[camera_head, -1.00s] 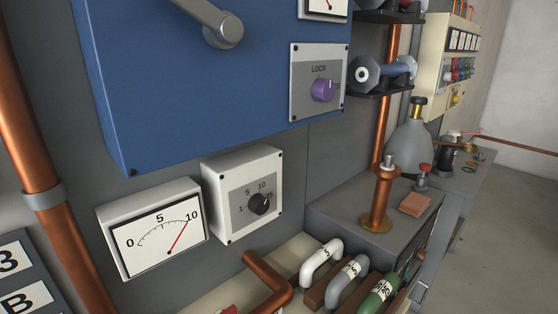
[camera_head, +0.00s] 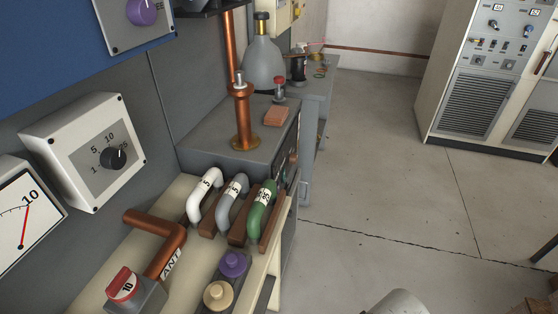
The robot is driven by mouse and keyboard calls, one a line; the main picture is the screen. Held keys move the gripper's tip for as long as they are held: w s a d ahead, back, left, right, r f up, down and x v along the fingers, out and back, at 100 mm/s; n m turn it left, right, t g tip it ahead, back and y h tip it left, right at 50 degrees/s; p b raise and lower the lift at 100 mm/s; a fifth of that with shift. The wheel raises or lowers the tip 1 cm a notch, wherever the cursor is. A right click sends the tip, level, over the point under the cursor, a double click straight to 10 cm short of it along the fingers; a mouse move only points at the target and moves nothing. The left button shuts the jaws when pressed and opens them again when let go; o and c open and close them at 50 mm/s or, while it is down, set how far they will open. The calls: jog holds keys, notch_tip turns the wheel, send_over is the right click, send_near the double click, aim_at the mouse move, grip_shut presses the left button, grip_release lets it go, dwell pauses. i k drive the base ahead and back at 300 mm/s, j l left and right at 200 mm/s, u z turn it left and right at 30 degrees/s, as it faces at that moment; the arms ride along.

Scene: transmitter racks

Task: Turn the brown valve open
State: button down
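I cannot make out a clearly brown valve. A copper-brown pipe with a metal-topped fitting (camera_head: 240,92) stands upright on the grey cabinet at centre left. A small valve-like part with a red cap (camera_head: 279,90) is just right of it. On the cream bench, a bent copper pipe (camera_head: 163,240) marked ANT lies beside a red knob (camera_head: 123,284) marked 10. White, grey and green curved handles (camera_head: 262,207) stand in brown bases to its right.
A purple knob (camera_head: 233,263) and a cream knob (camera_head: 217,294) sit at the bench front. A control rack (camera_head: 488,85) is at the back right. Concrete floor (camera_head: 380,180) lies clear between. A pale rounded object (camera_head: 398,303) shows at the bottom edge.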

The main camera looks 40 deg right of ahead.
aim_at(294, 157)
jog(key=i+l+z, duration=0.25)
jog(key=i, duration=0.2)
jog(key=i+l+z, duration=0.1)
jog(key=i+z, duration=0.2)
jog(key=i, duration=0.2)
